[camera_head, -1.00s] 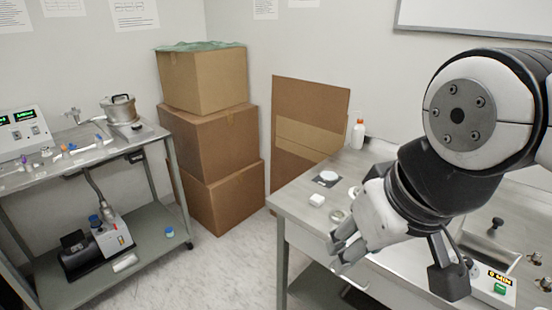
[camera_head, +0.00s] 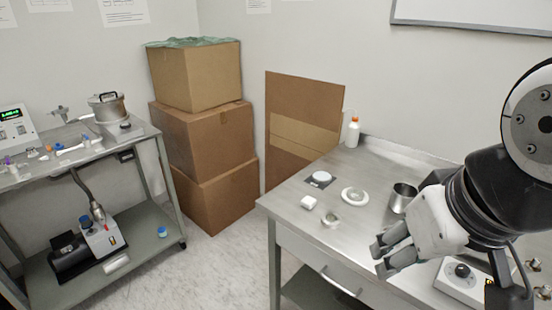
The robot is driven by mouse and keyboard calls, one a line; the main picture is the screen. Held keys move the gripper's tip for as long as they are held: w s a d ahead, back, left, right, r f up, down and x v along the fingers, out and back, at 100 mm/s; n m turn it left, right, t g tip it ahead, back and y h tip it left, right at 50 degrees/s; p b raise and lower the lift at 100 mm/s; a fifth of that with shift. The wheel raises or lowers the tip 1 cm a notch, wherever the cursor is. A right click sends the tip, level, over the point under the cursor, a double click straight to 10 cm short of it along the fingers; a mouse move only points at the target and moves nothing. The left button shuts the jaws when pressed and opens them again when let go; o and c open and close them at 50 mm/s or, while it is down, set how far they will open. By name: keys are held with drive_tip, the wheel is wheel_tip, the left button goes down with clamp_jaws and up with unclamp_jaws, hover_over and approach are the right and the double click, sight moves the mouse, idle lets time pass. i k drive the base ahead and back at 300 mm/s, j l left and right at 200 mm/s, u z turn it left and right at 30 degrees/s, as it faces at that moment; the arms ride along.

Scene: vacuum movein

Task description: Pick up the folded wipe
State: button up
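The folded wipe appears to be the small white block-like piece (camera_head: 309,202) near the left front edge of the steel bench (camera_head: 285,203). It lies flat and clear of other things. My gripper (camera_head: 378,259) is to the right of it and nearer to me, over the bench's front part. Its two grey fingers point left with a gap between them, and nothing shows between them. The gripper is apart from the wipe.
A dark square with a white disc (camera_head: 320,178), a white ring-shaped piece (camera_head: 355,196), a small round dish (camera_head: 331,220) and a metal cup (camera_head: 403,198) stand near the wipe. A white bottle (camera_head: 352,133) is at the back. Stacked cartons (camera_head: 212,145) stand left of the bench.

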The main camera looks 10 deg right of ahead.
sight(308, 202)
drive_tip(key=i+j+z, duration=0.25)
drive_tip(key=z, duration=0.25)
drive_tip(key=i+j+z, duration=0.3)
drive_tip(key=j+z, duration=0.15)
drive_tip(key=i+j+z, duration=0.2)
drive_tip(key=j+z, duration=0.3)
